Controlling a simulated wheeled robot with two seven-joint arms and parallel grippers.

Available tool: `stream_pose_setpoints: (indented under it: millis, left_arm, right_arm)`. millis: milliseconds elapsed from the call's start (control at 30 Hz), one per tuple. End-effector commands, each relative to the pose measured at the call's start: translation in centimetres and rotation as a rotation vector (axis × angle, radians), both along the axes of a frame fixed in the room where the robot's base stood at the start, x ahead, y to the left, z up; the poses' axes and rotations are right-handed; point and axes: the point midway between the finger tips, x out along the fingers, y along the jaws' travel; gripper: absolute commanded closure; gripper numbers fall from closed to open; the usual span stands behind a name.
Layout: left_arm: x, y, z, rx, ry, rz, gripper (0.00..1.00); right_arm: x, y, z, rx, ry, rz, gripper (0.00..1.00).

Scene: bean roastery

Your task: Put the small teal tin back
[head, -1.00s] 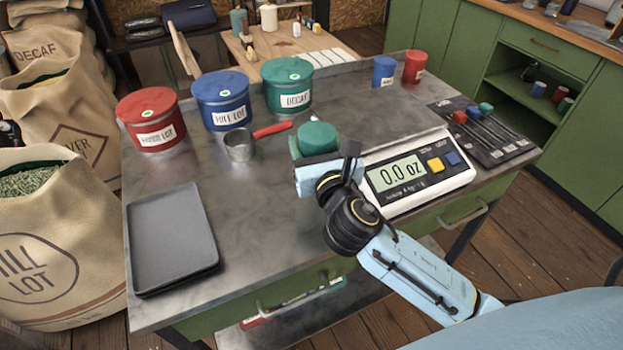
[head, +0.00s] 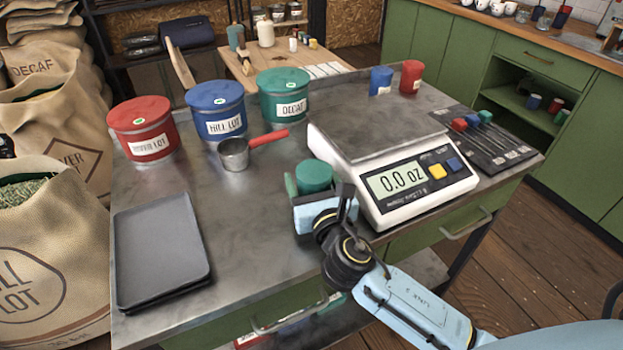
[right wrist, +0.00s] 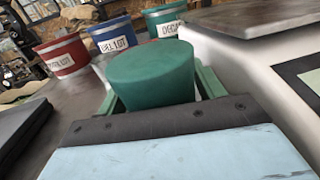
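The small teal tin (head: 314,175) is upright between the fingers of my right gripper (head: 311,184), just left of the scale's front part. In the right wrist view the tin (right wrist: 152,75) sits between the two green fingers, which hide its lower part. I cannot tell whether its base touches the table. A small blue tin (head: 381,80) and a small red tin (head: 411,76) stand side by side at the table's back right, behind the scale. My left gripper is not in view.
The scale (head: 420,188) reads 0.0 oz and its plate is empty. Large red (head: 143,128), blue (head: 216,109) and green (head: 284,94) canisters line the back left. The centre-left tabletop is clear.

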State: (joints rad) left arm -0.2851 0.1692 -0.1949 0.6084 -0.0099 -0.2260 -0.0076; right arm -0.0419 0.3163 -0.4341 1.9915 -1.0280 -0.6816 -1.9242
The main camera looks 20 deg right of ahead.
Motion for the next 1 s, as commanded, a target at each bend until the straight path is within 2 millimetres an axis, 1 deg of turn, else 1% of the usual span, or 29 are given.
stream_pose_setpoints:
  millis: [33,100,333,433,467,567,633,800,900,1000]
  left_arm:
    - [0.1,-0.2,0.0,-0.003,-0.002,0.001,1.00]
    - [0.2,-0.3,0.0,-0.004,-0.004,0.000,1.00]
    - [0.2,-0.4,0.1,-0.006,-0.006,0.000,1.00]
    - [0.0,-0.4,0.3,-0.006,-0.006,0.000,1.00]
    - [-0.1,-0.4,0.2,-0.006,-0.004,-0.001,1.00]
    - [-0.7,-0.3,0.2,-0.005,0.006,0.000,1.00]
    - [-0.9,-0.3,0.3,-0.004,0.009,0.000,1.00]
    - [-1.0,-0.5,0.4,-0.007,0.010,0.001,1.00]
    - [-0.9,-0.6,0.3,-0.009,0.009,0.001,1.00]
    - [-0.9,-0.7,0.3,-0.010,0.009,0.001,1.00]
  right_arm:
    - [0.0,0.0,0.0,0.000,0.000,0.000,0.25]
    - [0.0,0.0,0.0,0.000,0.000,0.000,0.19]
    - [0.0,0.0,0.0,0.001,0.000,0.000,0.19]
    - [0.0,0.0,0.5,0.002,-0.001,0.000,0.19]
    - [-0.3,0.1,0.4,0.001,0.001,0.001,0.19]
    - [-1.7,0.2,0.2,0.001,0.003,0.001,0.19]
    - [-3.1,0.4,0.2,0.002,0.004,0.000,0.19]
    - [-6.8,0.9,0.1,0.003,0.005,0.001,0.19]
    - [-8.7,1.1,0.1,0.001,0.003,0.001,0.19]
    - [-10.2,1.3,0.0,0.001,0.003,0.000,0.19]
